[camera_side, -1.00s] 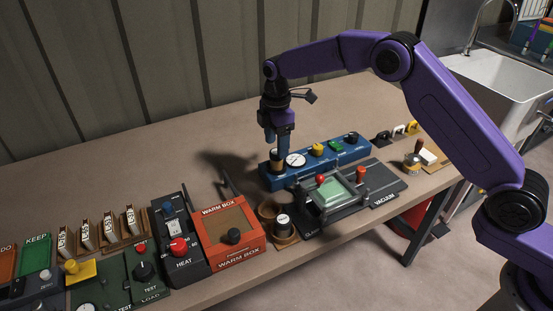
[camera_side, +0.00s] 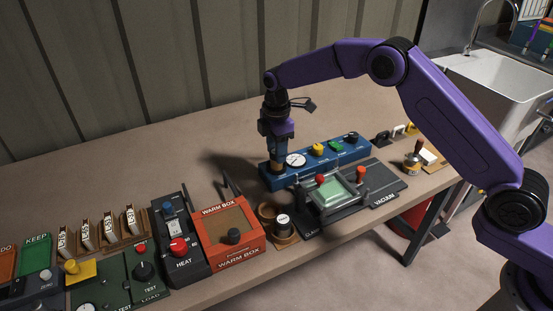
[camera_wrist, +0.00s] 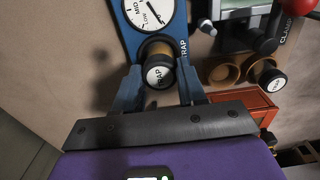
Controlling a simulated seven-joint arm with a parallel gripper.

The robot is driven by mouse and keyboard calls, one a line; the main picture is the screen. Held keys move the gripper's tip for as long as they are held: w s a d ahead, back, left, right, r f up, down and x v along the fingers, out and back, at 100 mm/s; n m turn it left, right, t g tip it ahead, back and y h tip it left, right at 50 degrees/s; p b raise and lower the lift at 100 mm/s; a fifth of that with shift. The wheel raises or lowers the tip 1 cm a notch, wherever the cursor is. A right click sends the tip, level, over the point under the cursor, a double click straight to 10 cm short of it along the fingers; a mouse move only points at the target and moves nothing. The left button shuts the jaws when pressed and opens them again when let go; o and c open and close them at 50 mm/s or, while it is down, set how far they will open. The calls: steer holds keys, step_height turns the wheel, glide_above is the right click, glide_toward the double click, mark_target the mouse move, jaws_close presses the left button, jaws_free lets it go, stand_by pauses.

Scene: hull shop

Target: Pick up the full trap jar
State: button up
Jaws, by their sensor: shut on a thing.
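A trap jar with a brown body and a white-topped lid reading TRAP (camera_wrist: 159,77) stands at the left end of the blue vacuum gauge unit. It also shows in the side view (camera_side: 276,168), mostly hidden by the fingers. My gripper (camera_side: 276,158) points down over it, with blue fingers on either side of the lid; these fingers (camera_wrist: 160,92) show in the wrist view too. The gripper is shut on this jar, which appears still seated in the blue unit (camera_side: 330,160). Its contents are hidden.
A second TRAP jar (camera_side: 283,226) stands in a brown holder beside an empty cup (camera_side: 267,211). A clamp fixture (camera_side: 334,192) sits in front of the blue unit. The orange warm box (camera_side: 229,232) stands to the left. The bench behind is clear.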

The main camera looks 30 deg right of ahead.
steer(key=shift+r, duration=3.45)
